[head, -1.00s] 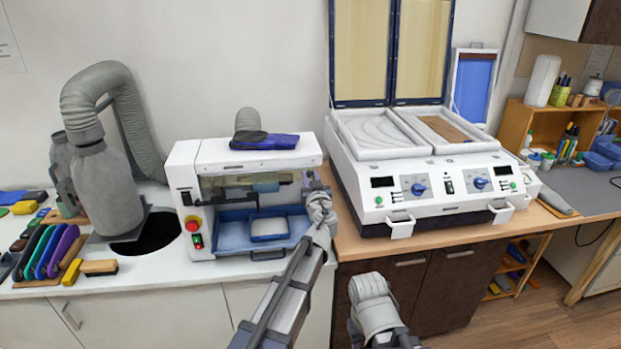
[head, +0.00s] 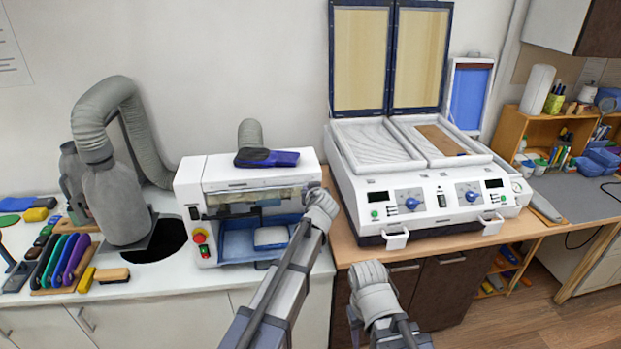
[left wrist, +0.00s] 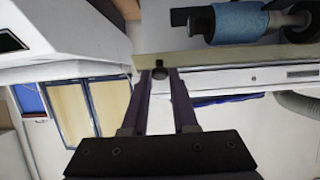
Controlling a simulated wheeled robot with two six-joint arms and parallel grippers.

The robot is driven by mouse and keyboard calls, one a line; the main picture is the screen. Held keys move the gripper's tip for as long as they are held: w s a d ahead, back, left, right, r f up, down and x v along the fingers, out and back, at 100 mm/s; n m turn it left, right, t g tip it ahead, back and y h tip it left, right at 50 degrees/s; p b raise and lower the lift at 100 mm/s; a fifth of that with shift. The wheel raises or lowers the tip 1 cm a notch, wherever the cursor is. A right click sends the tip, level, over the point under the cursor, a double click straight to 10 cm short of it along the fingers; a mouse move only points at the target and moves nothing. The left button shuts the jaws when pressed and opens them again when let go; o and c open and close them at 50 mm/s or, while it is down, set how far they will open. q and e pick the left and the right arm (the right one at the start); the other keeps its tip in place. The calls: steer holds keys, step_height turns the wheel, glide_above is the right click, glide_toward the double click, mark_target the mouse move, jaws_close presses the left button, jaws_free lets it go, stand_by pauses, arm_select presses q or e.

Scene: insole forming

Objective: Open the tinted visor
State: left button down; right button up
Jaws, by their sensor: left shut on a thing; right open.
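The white machine (head: 190,180) stands on the left counter. Its tinted visor (head: 245,198) shows as a dim see-through strip across the upper front opening. My left arm reaches to the machine's right front, and its wrist hides its fingers in the head view. In the left wrist view my left gripper (left wrist: 160,80) is shut on a small dark knob (left wrist: 160,72) at the end of the visor's pale edge (left wrist: 225,57). A blue roller (left wrist: 238,22) shows behind that edge. My right gripper (head: 372,273) is open and empty in front of the brown cabinet; its fingers are hard to see.
A blue tray (head: 235,243) with a pale block sits inside the machine. A dark blue object (head: 266,157) lies on top. A two-bay press (head: 440,202) with raised lids stands at right. A grey hose (head: 122,95) and coloured tools (head: 65,262) are at left.

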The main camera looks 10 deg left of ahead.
arm_select(q)
steer(key=r+g+p, duration=0.1)
steer(key=p, duration=0.2)
steer(key=w+r+g+h+p, duration=0.1)
steer(key=g+p, duration=0.1)
steer(key=r+g+p, duration=0.1)
steer(key=p, duration=0.2)
steer(key=shift+w+a+g+p, duration=0.15)
steer(key=shift+g+p, duration=0.2)
steer(key=shift+g, duration=0.05)
steer(key=shift+w+a+g+h+p, duration=0.15)
steer(key=shift+g+h+p, duration=0.45)
steer(key=shift+g+p, duration=0.65)
steer(key=c, duration=0.8)
jaws_free()
steer(key=shift+w, duration=0.1)
steer(key=shift+o, duration=0.4)
